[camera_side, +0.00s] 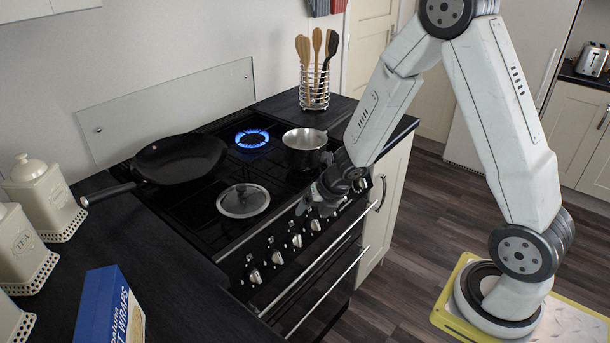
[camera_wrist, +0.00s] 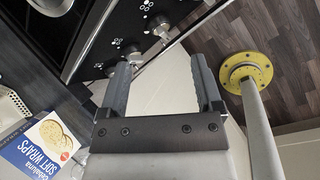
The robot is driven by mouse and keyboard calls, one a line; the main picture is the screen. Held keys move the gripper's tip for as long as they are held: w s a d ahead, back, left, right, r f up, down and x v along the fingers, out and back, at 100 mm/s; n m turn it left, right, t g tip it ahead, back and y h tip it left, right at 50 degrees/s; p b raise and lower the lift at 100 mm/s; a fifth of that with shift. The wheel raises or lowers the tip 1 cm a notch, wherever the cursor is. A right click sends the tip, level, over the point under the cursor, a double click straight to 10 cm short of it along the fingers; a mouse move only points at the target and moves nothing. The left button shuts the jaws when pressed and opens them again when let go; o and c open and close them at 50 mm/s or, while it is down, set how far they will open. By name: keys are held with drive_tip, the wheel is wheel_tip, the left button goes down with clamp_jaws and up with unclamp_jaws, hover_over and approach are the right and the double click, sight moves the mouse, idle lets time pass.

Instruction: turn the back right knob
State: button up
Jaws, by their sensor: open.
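The black cooker's front panel (camera_side: 236,262) carries a row of silver knobs, including a left-end knob (camera_side: 254,276) and another further right (camera_side: 297,240). My gripper (camera_side: 315,205) is in front of the panel's right part and hides some of it; I cannot tell which knob is the back right one. In the wrist view my gripper (camera_wrist: 160,66) is open with nothing between its fingers. Two knobs show just beyond the fingertips, one near the left finger (camera_wrist: 132,55) and one above the gap (camera_wrist: 160,28). The back right burner (camera_side: 252,138) has a blue flame.
A black wok (camera_side: 181,158) sits back left, a lid (camera_side: 243,201) front left and a steel saucepan (camera_side: 304,150) front right. A utensil holder (camera_side: 315,92) stands behind. A wraps box (camera_side: 108,308) and canisters (camera_side: 43,194) are on the left worktop. A handle rail (camera_side: 312,270) runs below the knobs.

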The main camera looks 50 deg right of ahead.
sight(299, 236)
drive_tip(key=f+n, duration=0.1)
drive_tip(key=n, duration=0.3)
drive_tip(key=f+n+y, duration=0.1)
drive_tip(key=shift+w+a+f+n+g, duration=0.2)
drive_tip(key=shift+f+n+g, duration=0.1)
drive_tip(key=shift+n, duration=0.1)
drive_tip(key=shift+f, duration=0.1)
drive_tip(key=shift+x, duration=3.8)
clamp_jaws()
